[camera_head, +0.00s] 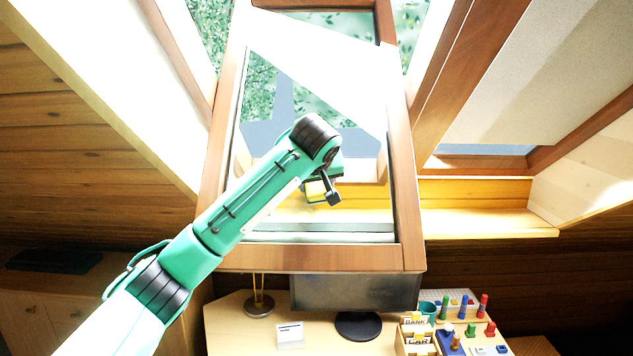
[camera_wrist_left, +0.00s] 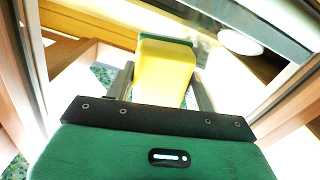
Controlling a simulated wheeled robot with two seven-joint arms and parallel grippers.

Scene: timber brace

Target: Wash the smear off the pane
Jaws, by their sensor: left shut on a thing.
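The pane (camera_head: 362,143) is the glass of a tilted window in a brown wooden frame (camera_head: 404,170), in the middle of the head view. My left gripper (camera_head: 326,188) is in front of the lower part of the pane. It is shut on a yellow sponge (camera_wrist_left: 165,75) with a green layer at its far end; part of the sponge also shows in the head view (camera_head: 314,191). I cannot tell whether the sponge touches the glass. I cannot make out a distinct smear; bright glare covers much of the glass, and my arm hides part of it. My right gripper is not in view.
Below the window, a desk (camera_head: 234,325) holds a dark monitor (camera_head: 356,292), a brass stand (camera_head: 258,304), a white card (camera_head: 290,336) and a wooden organizer (camera_head: 416,335) beside several colored pegs (camera_head: 463,307). Sloped timber walls (camera_head: 85,120) flank the window.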

